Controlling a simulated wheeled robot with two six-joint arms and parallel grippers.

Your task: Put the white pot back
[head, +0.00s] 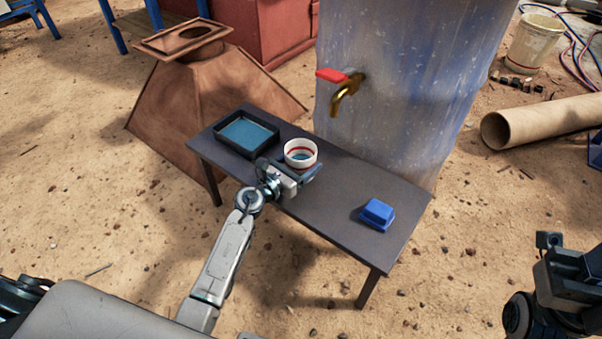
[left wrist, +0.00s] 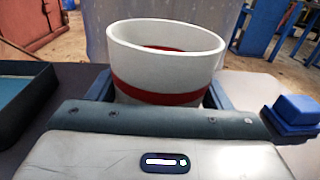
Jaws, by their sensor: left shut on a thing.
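The white pot (head: 300,151) with a red band is at the table, toward its back edge, right of a black tray. My left gripper (head: 297,172) is shut on the pot from the front. In the left wrist view the white pot (left wrist: 165,63) stands between the fingers, slightly tilted, its mouth open upward. Its base is hidden by the gripper, so I cannot tell whether it touches the table. My right gripper (head: 568,262) shows at the right edge of the head view, away from the table; its fingertips are not clear.
The dark table (head: 335,205) bears a black tray (head: 222,139) with blue inside at left and a blue block (head: 377,213) at right. A large blue-grey barrel (head: 400,110) with a brass tap (head: 345,95) stands behind. The table between pot and block is clear.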

